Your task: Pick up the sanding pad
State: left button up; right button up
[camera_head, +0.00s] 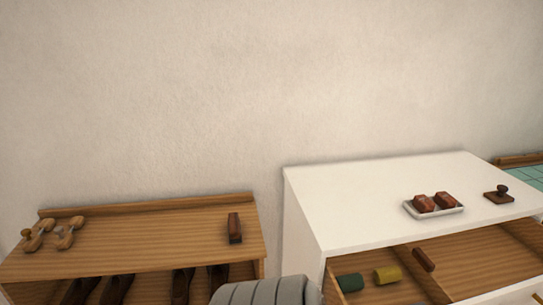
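I cannot tell for sure which object is the sanding pad. A small dark brown block with a round knob (498,195) sits on the white cabinet top at the right, behind the open drawer. A narrow reddish-brown block with a dark lower end (234,226) stands at the right end of the wooden shelf top. Another reddish-brown piece (424,260) is in the open drawer, leaning by a divider. Neither of my grippers shows in the head view.
A white tray (409,208) with two reddish blocks (434,202) stands on the white cabinet (340,205). Its drawer (480,256) holds a green roll (350,283) and a yellow roll (386,275). Wooden shoe trees (66,237) lie on the shelf (150,233), with dark shoes (118,289) below.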

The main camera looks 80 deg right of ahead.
aim_at(499, 197)
jog(key=z, duration=4.3)
jog(key=i+l, duration=0.1)
jog(key=l, duration=0.3)
jog(key=i+l, duration=0.15)
jog(key=l, duration=0.2)
jog(key=i+l+u, duration=0.1)
jog(key=l, duration=0.3)
